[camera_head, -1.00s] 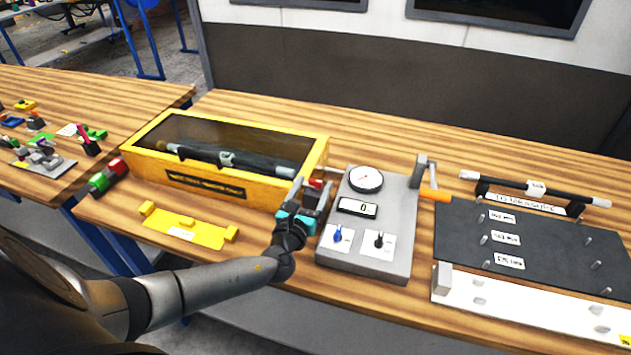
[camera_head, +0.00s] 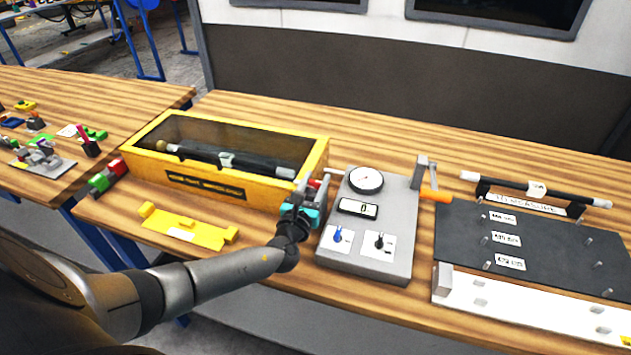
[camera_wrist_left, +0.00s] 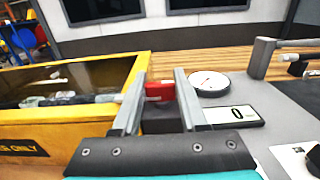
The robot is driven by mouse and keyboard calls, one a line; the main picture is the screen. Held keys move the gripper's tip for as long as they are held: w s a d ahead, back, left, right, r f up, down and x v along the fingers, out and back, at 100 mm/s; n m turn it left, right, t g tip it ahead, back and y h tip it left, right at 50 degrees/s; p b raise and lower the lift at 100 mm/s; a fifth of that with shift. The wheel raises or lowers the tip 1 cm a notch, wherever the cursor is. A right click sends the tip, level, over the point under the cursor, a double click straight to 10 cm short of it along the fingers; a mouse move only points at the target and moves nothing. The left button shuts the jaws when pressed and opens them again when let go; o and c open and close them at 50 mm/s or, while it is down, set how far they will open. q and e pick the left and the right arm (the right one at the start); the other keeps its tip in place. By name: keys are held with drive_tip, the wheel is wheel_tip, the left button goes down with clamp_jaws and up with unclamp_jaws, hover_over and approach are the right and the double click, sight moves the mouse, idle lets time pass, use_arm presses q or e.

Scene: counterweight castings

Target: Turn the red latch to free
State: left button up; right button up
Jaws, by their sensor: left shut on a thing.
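The red latch (camera_wrist_left: 158,91) shows in the left wrist view between the two grey fingertips of my left gripper (camera_wrist_left: 160,82), beside the right end of the yellow case. In the head view only a small red part of the latch (camera_head: 315,184) shows, as my left gripper (camera_head: 311,188) covers most of it. My left gripper is shut on the latch, with its teal body (camera_head: 300,213) in front. The yellow case (camera_head: 180,180) has a dark window with a dark rod (camera_head: 250,163) inside. My right gripper is not in view.
A yellow bracket (camera_head: 185,228) lies in front of the case. A dark board (camera_head: 540,240) and a white rail (camera_head: 520,307) lie farther right.

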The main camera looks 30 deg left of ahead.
use_arm(q)
clamp_jaws()
